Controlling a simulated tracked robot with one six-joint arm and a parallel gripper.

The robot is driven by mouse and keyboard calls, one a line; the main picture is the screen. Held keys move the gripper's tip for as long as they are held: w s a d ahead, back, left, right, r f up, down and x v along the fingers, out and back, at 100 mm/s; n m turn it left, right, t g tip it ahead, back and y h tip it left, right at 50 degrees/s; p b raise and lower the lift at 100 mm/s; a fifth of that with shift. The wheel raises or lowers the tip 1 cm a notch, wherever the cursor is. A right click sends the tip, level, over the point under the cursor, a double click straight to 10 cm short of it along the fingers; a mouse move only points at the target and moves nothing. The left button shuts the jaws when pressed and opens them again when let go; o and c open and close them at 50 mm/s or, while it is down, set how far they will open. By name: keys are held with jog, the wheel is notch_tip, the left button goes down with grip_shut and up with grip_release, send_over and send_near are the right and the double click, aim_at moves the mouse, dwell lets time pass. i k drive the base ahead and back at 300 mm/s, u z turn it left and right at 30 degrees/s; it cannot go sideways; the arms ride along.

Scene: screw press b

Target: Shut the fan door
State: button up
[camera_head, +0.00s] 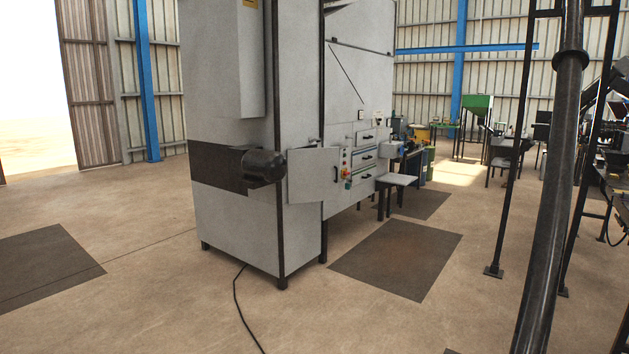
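The fan door looks to be the small light grey panel (308,176) on the side of the tall grey cabinet (235,230). It has a dark upright handle (335,174) near its right edge. The panel stands out from the cabinet side and its right edge passes the corner post, so it looks open. Its hinge and the opening behind it cannot be made out. A dark motor (265,165) sticks out just left of the panel. My gripper is not in view.
Buttons (346,165) and drawers (364,157) are right of the panel, with a small bench (396,181) beyond. A black cable (238,300) lies on the floor. A dark frame post (513,160) and thick pipe (560,180) stand right. Floor before the cabinet's right side is free.

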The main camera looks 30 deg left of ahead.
aim_at(313, 173)
jog(key=u, duration=1.85)
jog(key=i, duration=3.4)
